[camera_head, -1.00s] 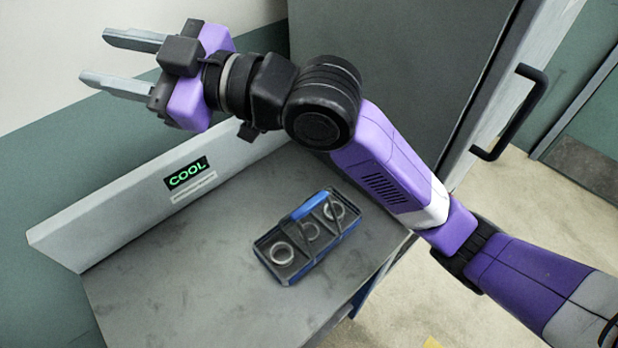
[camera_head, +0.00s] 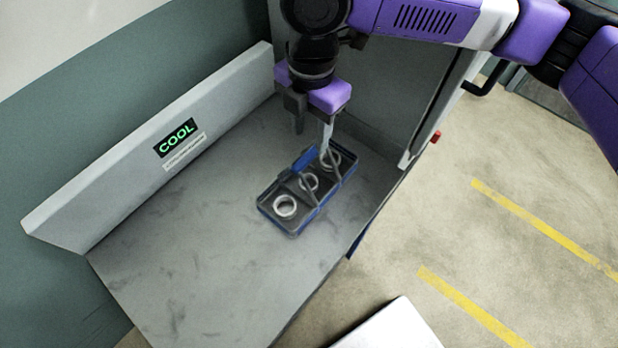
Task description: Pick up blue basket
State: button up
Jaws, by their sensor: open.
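The blue basket (camera_head: 297,219) sits on the grey table in the head view. It is a dark tray with blue sides, a handle with a blue grip (camera_head: 304,160) over it, and metal rings (camera_head: 285,206) lying inside. My gripper (camera_head: 313,148) is open and points down just above the far end of the basket, near the handle. One finger overlaps the handle area in the picture; I cannot tell whether it touches. The far end of the basket is partly hidden by the fingers.
The grey table (camera_head: 200,265) is clear to the left and front of the basket. A low back panel with a green COOL sign (camera_head: 176,137) runs along its left side. A grey machine wall stands behind. A white surface (camera_head: 392,328) shows at the bottom right.

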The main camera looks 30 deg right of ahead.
aim_at(309, 154)
jog(key=shift+s+d+f, duration=0.1)
jog(key=shift+d+f, duration=0.1)
jog(key=shift+a+f+p, duration=0.15)
jog(key=shift+f+p, duration=0.35)
jog(key=shift+f, duration=1.35)
jog(key=shift+a+f+p, duration=0.15)
jog(key=shift+f+p, duration=0.3)
jog(key=shift+f, duration=1.4)
jog(key=shift+c, duration=0.2)
grip_shut()
jog(key=shift+r, duration=0.1)
